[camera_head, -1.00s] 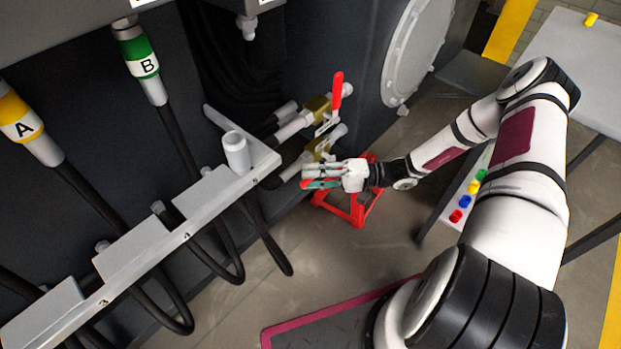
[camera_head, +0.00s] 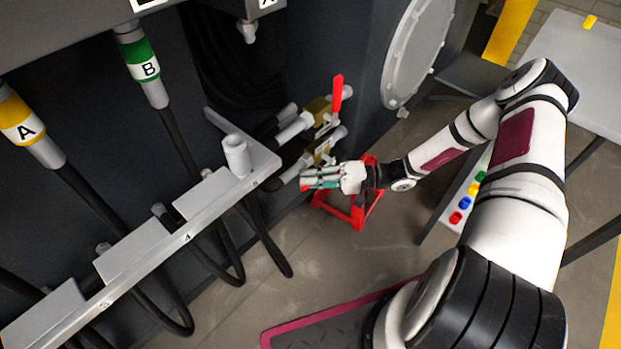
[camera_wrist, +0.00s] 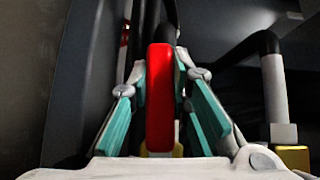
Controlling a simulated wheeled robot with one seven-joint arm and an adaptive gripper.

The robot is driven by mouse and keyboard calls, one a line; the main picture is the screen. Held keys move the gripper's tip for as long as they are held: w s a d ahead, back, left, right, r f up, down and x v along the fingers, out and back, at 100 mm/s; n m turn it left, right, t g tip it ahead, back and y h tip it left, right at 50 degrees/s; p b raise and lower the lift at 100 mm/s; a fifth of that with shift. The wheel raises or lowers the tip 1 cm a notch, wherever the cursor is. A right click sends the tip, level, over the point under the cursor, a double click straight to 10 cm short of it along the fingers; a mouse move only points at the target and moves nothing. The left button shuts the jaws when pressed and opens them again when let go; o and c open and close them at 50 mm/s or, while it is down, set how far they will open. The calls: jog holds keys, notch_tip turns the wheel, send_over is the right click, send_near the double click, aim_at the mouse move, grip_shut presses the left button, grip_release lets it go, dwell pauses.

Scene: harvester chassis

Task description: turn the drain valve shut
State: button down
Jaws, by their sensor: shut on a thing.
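A lower valve with a brass body (camera_head: 322,150) sits on a pipe in the dark chassis wall. My gripper (camera_head: 312,180) is just in front of it, below its body. In the wrist view, a red lever handle (camera_wrist: 160,100) stands between the two teal-padded fingers, and my gripper (camera_wrist: 162,85) is shut on it. Only a small red part of this handle shows in the head view (camera_head: 306,187); my fingers hide the rest. An upper valve with a brass body (camera_head: 318,107) has a red lever (camera_head: 337,93) pointing up, clear of my gripper.
A red stand (camera_head: 357,214) is on the floor just below my gripper. A grey bracket rail (camera_head: 205,207) with hanging black hoses runs to the left. A round flanged cover (camera_head: 415,50) is on the wall at upper right. A table (camera_head: 575,75) stands at right.

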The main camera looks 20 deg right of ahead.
jog(key=shift+w+d+f+n+h+p, duration=0.15)
jog(key=shift+d+f+n+h+p, duration=0.1)
jog(key=shift+f+n+h+p, duration=0.5)
jog(key=shift+w+d+f+n+h+p, duration=0.1)
jog(key=shift+d+f+n+h+p, duration=0.15)
jog(key=shift+f+n+h+p, duration=0.55)
jog(key=shift+w+d+f+n+h+p, duration=0.2)
jog(key=shift+f+n+h+p, duration=0.25)
jog(key=shift+f+h+p, duration=0.5)
jog(key=shift+d, duration=0.1)
jog(key=c, duration=1.5)
grip_release()
jog(key=shift+o, duration=0.2)
jog(key=shift+r, duration=0.1)
jog(key=v, duration=1.2)
